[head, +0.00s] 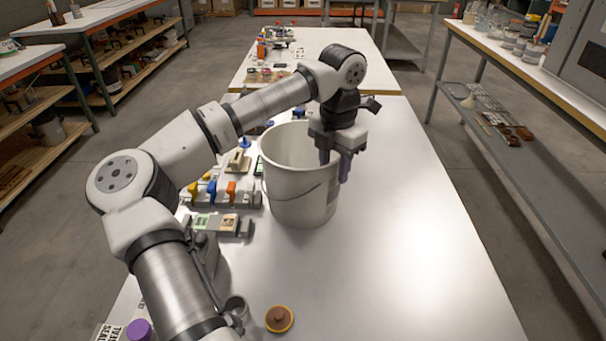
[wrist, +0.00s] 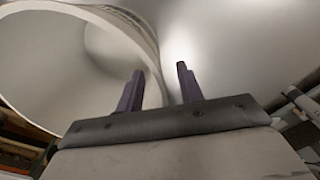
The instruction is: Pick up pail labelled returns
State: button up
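A large white pail (head: 292,208) with a thin wire handle stands upright on the white table. No label can be read on the side that shows. My gripper (head: 334,171) points down at the pail's right rim. One purple finger is on the inner side of the rim and the other is outside. In the wrist view, the pail's wall (wrist: 115,28) runs down between the two fingers of my gripper (wrist: 159,70). The fingers are apart, with gaps visible beside the wall.
Left of the pail are racks with coloured clips (head: 222,192) and small cards. A yellow-rimmed brown round piece (head: 279,319) and a purple cap (head: 139,330) lie near the front. The table (head: 415,230) right of the pail is clear. A second table (head: 350,42) stands behind.

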jog(key=shift+f, duration=0.7)
grip_shut()
jog(key=shift+s+d, duration=0.1)
dwell(0.8)
